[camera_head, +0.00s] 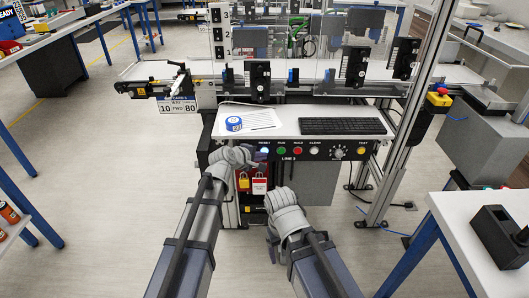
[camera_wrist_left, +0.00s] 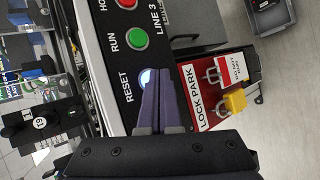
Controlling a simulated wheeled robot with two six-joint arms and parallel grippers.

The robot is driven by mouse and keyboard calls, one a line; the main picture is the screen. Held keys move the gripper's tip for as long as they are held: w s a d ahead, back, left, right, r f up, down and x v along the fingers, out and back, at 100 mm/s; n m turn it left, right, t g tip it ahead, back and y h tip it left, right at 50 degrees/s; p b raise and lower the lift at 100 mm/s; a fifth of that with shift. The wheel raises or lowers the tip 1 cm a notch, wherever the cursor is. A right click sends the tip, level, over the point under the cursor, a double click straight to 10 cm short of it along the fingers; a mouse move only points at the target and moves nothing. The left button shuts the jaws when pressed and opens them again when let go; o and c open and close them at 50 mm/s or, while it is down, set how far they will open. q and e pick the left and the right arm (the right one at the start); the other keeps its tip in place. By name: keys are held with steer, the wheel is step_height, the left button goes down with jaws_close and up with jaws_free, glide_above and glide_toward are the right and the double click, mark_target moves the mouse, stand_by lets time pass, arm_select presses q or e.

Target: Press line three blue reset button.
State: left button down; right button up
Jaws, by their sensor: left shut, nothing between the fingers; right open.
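The line 3 control panel (camera_head: 325,155) has a row of buttons on its front. The RESET button (camera_head: 264,150) is at the left end and looks lit pale blue-white. In the left wrist view the RESET button (camera_wrist_left: 145,77) is partly covered by the shut fingers of my left gripper (camera_wrist_left: 156,75). Their tips are at or just in front of its face; contact cannot be told. In the head view my left gripper (camera_head: 256,157) is beside the panel's left end. My right gripper (camera_head: 272,238) is open, lower down, in front of the cabinet.
The green RUN button (camera_wrist_left: 137,38) is close beside RESET. A red lock board (camera_wrist_left: 205,90) with a yellow padlock (camera_wrist_left: 235,102) is below the panel. A keyboard (camera_head: 342,126) and blue tape roll (camera_head: 233,123) lie on the desk. A red emergency stop (camera_head: 439,94) stands right.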

arm_select(q)
steer(key=shift+w, duration=0.35)
steer(key=shift+s, duration=0.2)
stand_by(0.4)
steer(key=shift+s, duration=0.65)
steer(key=s, duration=0.5)
stand_by(0.8)
